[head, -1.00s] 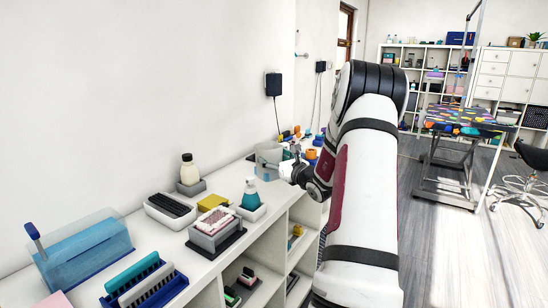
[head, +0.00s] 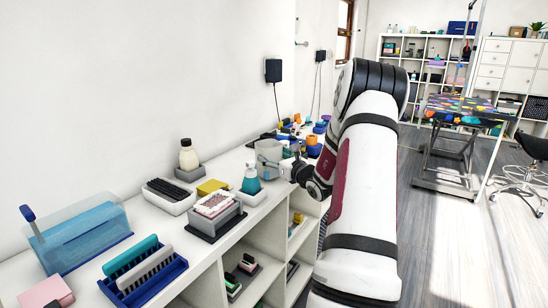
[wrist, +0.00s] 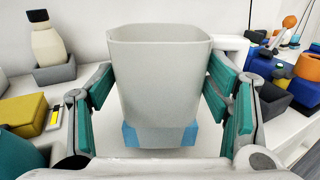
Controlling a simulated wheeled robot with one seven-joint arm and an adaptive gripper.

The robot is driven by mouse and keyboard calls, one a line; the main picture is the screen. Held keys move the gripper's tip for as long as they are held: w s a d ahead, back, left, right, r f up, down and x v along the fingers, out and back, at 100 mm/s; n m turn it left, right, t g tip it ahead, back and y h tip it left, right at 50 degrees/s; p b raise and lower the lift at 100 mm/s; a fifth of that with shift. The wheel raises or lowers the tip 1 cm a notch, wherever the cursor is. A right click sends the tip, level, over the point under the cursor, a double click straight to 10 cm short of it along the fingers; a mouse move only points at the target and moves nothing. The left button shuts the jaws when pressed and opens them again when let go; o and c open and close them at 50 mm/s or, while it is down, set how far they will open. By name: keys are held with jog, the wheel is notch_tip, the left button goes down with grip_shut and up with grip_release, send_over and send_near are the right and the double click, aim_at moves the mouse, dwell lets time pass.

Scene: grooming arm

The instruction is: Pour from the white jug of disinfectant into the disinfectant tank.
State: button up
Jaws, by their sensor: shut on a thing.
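The disinfectant tank (head: 82,238) is a clear blue-tinted box with a dark blue handle at its left end. It stands on the counter at the lower left of the head view. The jug (head: 268,156) is pale grey-white and open-topped, farther along the counter. In the wrist view the jug (wrist: 160,75) is upright between the green finger pads, with blue showing low on both sides. My gripper (wrist: 160,98) is shut on it; in the head view my gripper (head: 291,168) is at its right side. I cannot tell if its base touches the counter. Its inside contents are hidden.
A pink block (head: 46,292) lies front left. Colourful items crowd behind the jug.

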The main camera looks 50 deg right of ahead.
jog(key=shift+f+b, duration=0.45)
jog(key=shift+f, duration=0.1)
jog(key=o, duration=1.5)
jog(key=shift+o, duration=0.2)
jog(key=v, duration=1.2)
